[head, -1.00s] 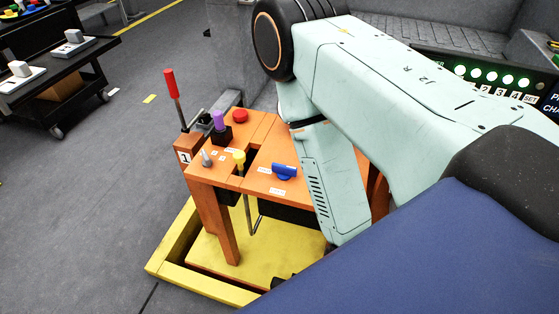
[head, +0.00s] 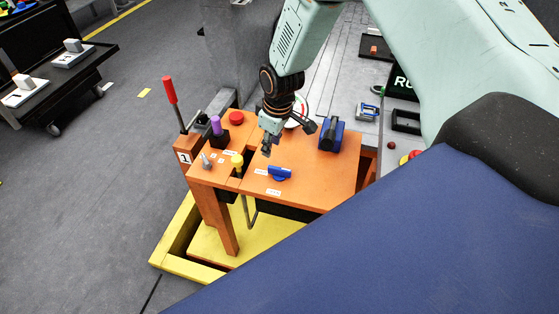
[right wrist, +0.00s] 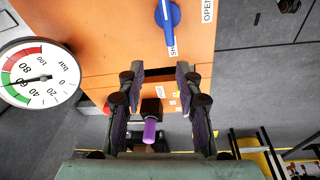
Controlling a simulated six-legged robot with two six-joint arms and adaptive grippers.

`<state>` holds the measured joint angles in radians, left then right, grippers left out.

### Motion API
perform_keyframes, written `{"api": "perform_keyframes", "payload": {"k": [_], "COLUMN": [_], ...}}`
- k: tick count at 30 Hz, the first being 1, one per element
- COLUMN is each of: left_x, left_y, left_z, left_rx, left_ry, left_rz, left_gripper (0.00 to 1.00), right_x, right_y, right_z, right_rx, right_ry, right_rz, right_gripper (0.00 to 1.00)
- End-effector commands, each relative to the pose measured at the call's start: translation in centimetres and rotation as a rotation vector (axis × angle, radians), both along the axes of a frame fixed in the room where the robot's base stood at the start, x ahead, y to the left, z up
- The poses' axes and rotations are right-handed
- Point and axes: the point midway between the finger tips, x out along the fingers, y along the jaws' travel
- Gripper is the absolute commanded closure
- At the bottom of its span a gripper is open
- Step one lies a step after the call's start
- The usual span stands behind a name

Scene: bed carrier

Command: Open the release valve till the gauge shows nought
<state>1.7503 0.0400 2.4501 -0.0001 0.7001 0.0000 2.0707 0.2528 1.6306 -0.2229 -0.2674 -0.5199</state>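The blue valve handle (head: 280,173) is on the orange bench top (head: 325,185), between two small white labels. In the right wrist view the handle (right wrist: 167,16) points down at a label that starts "SH"; the OPEN label (right wrist: 207,10) is to its right. In the head view the gauge is mostly hidden behind my right gripper. My right gripper (head: 287,138) is open and empty above the bench, behind the handle; its fingers (right wrist: 160,75) are spread. My left gripper is not in view.
A purple knob (head: 216,126), red button (head: 236,118), yellow knob (head: 237,160) and grey toggle (head: 206,161) are at the bench's left. A tall red-gripped lever (head: 169,91) rises there. A blue and black device (head: 332,135) stands at the right.

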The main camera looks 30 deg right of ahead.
Motion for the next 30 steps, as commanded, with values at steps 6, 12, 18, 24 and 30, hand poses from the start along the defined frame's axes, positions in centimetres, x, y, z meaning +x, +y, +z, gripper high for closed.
{"api": "perform_keyframes", "payload": {"k": [6,12,18,24,30], "left_x": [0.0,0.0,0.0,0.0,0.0], "left_y": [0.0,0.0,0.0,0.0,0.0], "left_z": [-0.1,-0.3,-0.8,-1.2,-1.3], "left_rx": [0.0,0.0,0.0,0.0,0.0], "left_ry": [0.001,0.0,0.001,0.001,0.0], "left_rz": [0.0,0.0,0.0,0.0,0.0], "left_gripper": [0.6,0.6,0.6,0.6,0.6], "right_x": [-1.6,-2.3,-2.4,-2.3,-2.3], "right_y": [-1.0,-1.0,-0.9,-0.9,-0.9], "right_z": [0.4,-0.6,-3.8,-6.4,-7.4], "right_rx": [-0.041,-0.042,-0.041,-0.041,-0.04], "right_ry": [0.146,0.175,0.175,0.173,0.172], "right_rz": [0.17,0.213,0.212,0.211,0.209], "right_gripper": [0.65,0.65,0.65,0.65,0.65]}}
